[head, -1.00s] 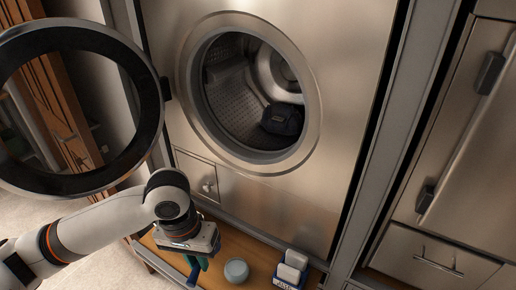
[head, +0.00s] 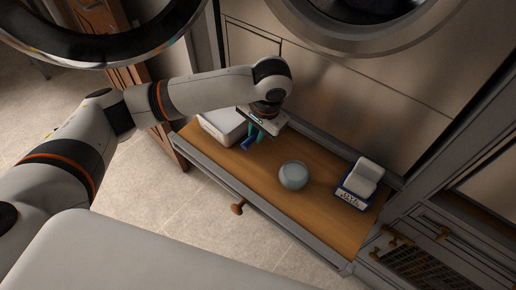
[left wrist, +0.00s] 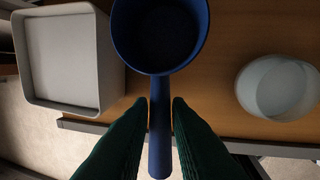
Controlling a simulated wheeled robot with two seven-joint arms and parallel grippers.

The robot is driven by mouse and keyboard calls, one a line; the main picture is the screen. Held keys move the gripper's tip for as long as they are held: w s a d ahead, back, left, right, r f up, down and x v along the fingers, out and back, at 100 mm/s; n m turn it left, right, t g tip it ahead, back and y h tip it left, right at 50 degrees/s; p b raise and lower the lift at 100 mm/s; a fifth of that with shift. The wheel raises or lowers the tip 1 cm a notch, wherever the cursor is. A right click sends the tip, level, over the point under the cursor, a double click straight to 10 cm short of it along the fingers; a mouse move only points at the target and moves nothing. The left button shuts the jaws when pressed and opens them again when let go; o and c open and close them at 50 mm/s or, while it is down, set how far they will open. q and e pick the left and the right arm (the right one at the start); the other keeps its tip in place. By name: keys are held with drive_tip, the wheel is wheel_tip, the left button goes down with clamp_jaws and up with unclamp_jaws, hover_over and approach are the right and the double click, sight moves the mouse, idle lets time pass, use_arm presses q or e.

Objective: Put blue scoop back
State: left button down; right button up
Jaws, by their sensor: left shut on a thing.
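The blue scoop (left wrist: 160,50) shows in the left wrist view with its round cup at the top and its handle running down between my fingers. My left gripper (left wrist: 160,115) is shut on that handle. In the head view my left gripper (head: 254,136) is over the back left part of the wooden bench board (head: 265,200), and only a small blue part of the scoop (head: 246,144) shows beside the green fingers. I cannot tell whether the scoop touches the board. A white box (head: 218,125) stands just left of the gripper; it also shows in the left wrist view (left wrist: 105,60).
A pale round bowl (head: 293,176) stands mid-board and shows in the left wrist view (left wrist: 277,88). White blocks in a blue holder (head: 353,198) stand at the right. The open round washer door (head: 100,50) hangs at the upper left. Bare board lies around the bowl.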

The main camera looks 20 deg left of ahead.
sight(255, 159)
use_arm(q)
drive_tip(key=shift+s+d+x, duration=0.15)
drive_tip(key=shift+d+x, duration=0.1)
drive_tip(key=shift+x, duration=1.15)
drive_tip(key=shift+s+d+x, duration=0.15)
drive_tip(key=shift+d+x, duration=0.15)
drive_tip(key=shift+x, duration=1.1)
drive_tip(key=shift+s+d+x, duration=0.15)
drive_tip(key=shift+d+x, duration=0.1)
drive_tip(key=shift+x, duration=1.15)
drive_tip(key=c, duration=1.3)
unclamp_jaws()
drive_tip(key=shift+f, duration=0.3)
drive_tip(key=shift+c, duration=0.2)
drive_tip(key=v, duration=1.2)
drive_tip(key=shift+r, duration=0.15)
